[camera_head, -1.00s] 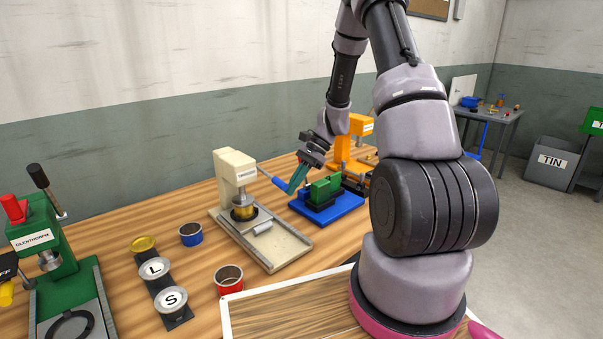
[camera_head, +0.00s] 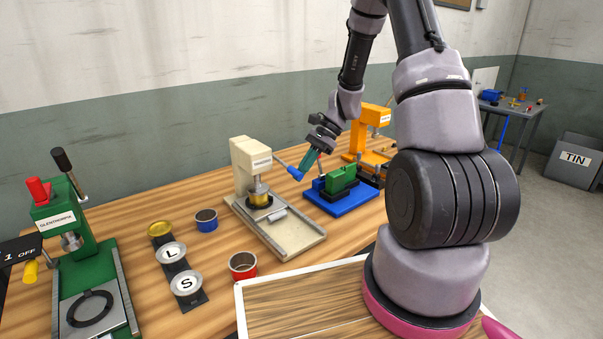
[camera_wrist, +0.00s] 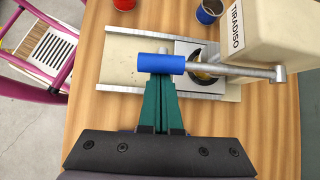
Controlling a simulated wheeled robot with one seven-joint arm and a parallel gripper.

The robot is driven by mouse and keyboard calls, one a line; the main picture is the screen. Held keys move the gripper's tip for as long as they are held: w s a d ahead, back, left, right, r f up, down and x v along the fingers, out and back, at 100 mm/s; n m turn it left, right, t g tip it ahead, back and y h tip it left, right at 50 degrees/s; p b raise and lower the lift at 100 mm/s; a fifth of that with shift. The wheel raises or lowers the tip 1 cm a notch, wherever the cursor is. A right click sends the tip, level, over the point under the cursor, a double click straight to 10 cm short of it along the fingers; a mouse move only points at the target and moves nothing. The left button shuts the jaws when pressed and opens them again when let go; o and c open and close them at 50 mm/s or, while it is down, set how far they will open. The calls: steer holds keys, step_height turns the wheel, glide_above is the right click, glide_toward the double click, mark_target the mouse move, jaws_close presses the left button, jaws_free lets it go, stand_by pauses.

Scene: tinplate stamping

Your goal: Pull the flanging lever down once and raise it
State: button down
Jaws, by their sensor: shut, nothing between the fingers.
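The cream press (camera_head: 245,165), labelled TIRADISO, has a grey lever with a blue handle (camera_head: 295,173) that slants down to the right. In the wrist view, the blue handle (camera_wrist: 155,64) lies across the tips of my fingers, and the grey rod runs right to the press (camera_wrist: 270,35). My gripper (camera_head: 303,173) is shut and empty, with its teal fingertips at the handle. In the wrist view, the fingertips (camera_wrist: 161,80) meet the handle's edge; I cannot tell whether they touch it. A brass-coloured can (camera_head: 259,199) sits under the press head.
A blue fixture with a green block (camera_head: 341,180) stands just right of the lever. An orange press (camera_head: 365,135) is behind it, and a green press (camera_head: 70,235) is far left. Blue (camera_head: 206,222) and red (camera_head: 242,267) cans stand on the wooden bench.

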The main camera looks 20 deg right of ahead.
steer(key=w+a+r+m+g+h, duration=0.1)
steer(key=w+r+g, duration=0.2)
steer(key=r, duration=0.4)
steer(key=w+a+r+m+g+h, duration=0.1)
steer(key=w+r+m+g, duration=0.1)
steer(key=r, duration=0.5)
steer(key=shift+w+a+r+g, duration=0.15)
steer(key=shift+w+a+g, duration=0.2)
steer(key=shift+w+g, duration=0.5)
steer(key=shift+s+r, duration=0.1)
steer(key=shift+r, duration=0.05)
